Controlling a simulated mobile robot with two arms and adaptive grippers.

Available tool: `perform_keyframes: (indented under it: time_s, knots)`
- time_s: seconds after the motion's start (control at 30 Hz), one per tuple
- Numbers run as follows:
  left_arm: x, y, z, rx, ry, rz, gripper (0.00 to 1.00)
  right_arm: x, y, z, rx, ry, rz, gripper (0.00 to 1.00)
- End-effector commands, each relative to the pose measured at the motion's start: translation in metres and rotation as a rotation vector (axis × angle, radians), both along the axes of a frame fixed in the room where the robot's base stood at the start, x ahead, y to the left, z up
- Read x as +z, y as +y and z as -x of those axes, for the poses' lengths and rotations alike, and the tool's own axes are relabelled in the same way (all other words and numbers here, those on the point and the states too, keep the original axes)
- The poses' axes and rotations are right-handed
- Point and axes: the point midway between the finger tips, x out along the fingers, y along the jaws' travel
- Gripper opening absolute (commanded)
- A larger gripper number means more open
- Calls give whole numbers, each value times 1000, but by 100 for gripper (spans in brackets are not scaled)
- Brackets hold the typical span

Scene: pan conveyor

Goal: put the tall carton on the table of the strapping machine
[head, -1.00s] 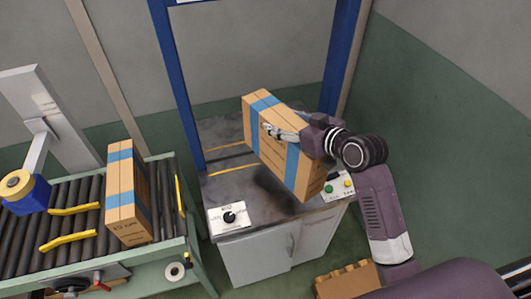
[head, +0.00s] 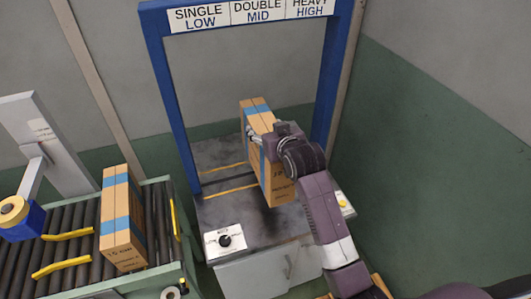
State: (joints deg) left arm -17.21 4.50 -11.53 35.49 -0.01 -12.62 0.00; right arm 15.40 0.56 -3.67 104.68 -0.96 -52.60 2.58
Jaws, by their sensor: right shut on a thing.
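A tall brown carton (head: 277,190) with blue straps stands roughly upright over the strapping machine's dark table (head: 222,211), inside the blue arch (head: 176,110). My right gripper (head: 257,138) is shut on the carton's upper part from the right. My wrist and forearm hide part of the carton. I cannot tell whether its bottom edge touches the table. My left gripper is not in view.
Another strapped carton (head: 122,245) stands on the roller conveyor (head: 82,250) at the left, near yellow guides (head: 66,235). A dial panel (head: 224,240) is at the table's front left, and a yellow button (head: 342,203) at its right. A SINGLE/DOUBLE/HEAVY sign (head: 250,14) tops the arch.

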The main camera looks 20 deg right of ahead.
Motion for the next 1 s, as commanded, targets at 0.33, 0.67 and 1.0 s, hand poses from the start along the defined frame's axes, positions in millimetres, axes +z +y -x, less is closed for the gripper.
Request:
perform_keyframes:
  time_s: [0.33, 0.67, 1.0]
  knots:
    - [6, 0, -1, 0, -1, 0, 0, -51, 0, -1, 0, -8, 1, 0]
    - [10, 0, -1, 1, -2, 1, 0, -91, 0, -1, 0, -5, 1, 0]
    - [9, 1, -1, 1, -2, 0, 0, -100, 0, 0, 0, -1, 1, 62]
